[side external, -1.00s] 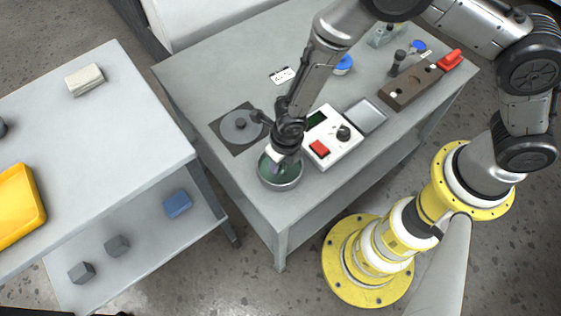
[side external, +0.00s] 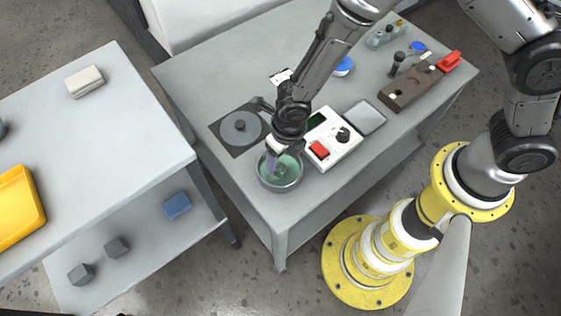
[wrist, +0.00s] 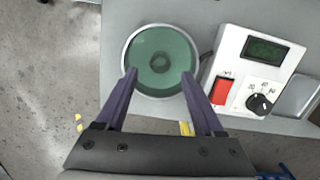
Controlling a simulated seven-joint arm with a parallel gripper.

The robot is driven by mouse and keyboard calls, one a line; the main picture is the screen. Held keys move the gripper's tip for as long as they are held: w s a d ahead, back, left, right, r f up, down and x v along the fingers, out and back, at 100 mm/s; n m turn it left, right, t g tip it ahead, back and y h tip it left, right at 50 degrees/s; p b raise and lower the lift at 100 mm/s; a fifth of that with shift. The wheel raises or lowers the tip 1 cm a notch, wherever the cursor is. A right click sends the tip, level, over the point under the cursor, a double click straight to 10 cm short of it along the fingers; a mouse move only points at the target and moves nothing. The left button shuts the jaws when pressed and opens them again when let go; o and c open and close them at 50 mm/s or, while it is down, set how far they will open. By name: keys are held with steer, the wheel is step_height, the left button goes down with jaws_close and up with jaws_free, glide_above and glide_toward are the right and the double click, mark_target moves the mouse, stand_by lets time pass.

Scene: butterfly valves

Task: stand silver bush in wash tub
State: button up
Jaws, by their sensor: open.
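The wash tub (side external: 283,187) is a round metal pan of green liquid near the table's front corner. It also shows in the wrist view (wrist: 127,73). The silver bush (wrist: 160,62) shows as a small ring near the tub's middle, tinted green by the liquid. It appears to stand on end with its hole facing up. My gripper (wrist: 159,74) is open and empty, its purple fingers apart over the near side of the tub. In the side view my gripper (side external: 271,167) is above the tub and partly hides the inside.
A white control box (side external: 331,140) with a red switch and a dial stands right beside the tub. A dark square plate with a grey disc (side external: 239,126) lies behind it. A brown block (side external: 410,88) and a grey tray (side external: 366,117) are farther right.

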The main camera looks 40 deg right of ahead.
step_height(320, 180, up, 7)
steer(key=shift+s, duration=0.45)
steer(key=s+d+r+m+t, duration=0.2)
steer(key=d+r+m, duration=1.3)
steer(key=r+m, duration=0.25)
steer(key=s+d+r+m+t, duration=0.1)
steer(key=s+d+m, duration=0.3)
steer(key=m, duration=0.6)
steer(key=s+d+r+m+t, duration=0.1)
steer(key=s+d+r+m, duration=0.3)
steer(key=s+m, duration=0.4)
steer(key=shift+s+d+r+m, duration=0.25)
steer(key=shift+d+m, duration=0.45)
steer(key=shift+m, duration=0.15)
